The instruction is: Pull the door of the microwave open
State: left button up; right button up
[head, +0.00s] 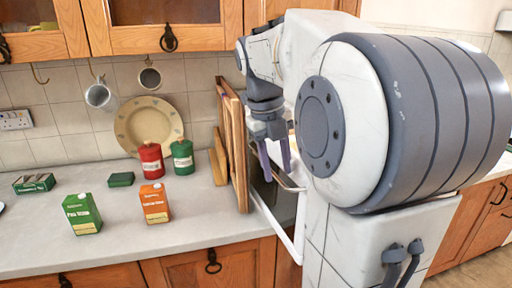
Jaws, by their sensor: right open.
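A white-edged appliance with a dark front, which seems to be the microwave (263,192), shows in the head view right of the upright wooden boards. Most of it is hidden behind my right arm. A pale metal bar handle (291,187) shows at its front. I cannot tell whether its door is shut or ajar. My right gripper (275,175) points down, with its two fingers apart and nothing seen between them. Its fingertips are just above and left of the bar handle; I cannot tell whether they touch it. My left gripper is not in view.
Wooden boards (233,145) stand close left of the gripper. On the counter (120,240) are a green carton (82,214), an orange carton (155,204), a red can (151,161) and a green can (183,157). Wall cupboards (165,38) hang above.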

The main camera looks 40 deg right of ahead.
notch_tip(320, 180, up, 9)
jog(key=a, duration=0.1)
jog(key=shift+w+a+p, duration=0.2)
jog(key=shift+a+p, duration=0.1)
jog(key=shift+a, duration=0.05)
jog(key=shift+r, duration=0.1)
jog(key=a+f+n+t+y, duration=0.1)
jog(key=a+f+n, duration=0.6)
jog(key=a+n, duration=0.4)
jog(key=a+f+n+y, duration=0.1)
jog(key=a+f+n, duration=0.65)
jog(key=n, duration=0.55)
jog(key=s+a+f+n, duration=0.4)
jog(key=s+f+n, duration=0.2)
jog(key=n, duration=0.5)
jog(key=s+a+f+n+y, duration=0.1)
jog(key=s+a+f+n, duration=0.4)
jog(key=n, duration=0.6)
jog(key=shift+s+a+f, duration=0.2)
jog(key=shift+s+f, duration=0.35)
jog(key=shift+s, duration=0.55)
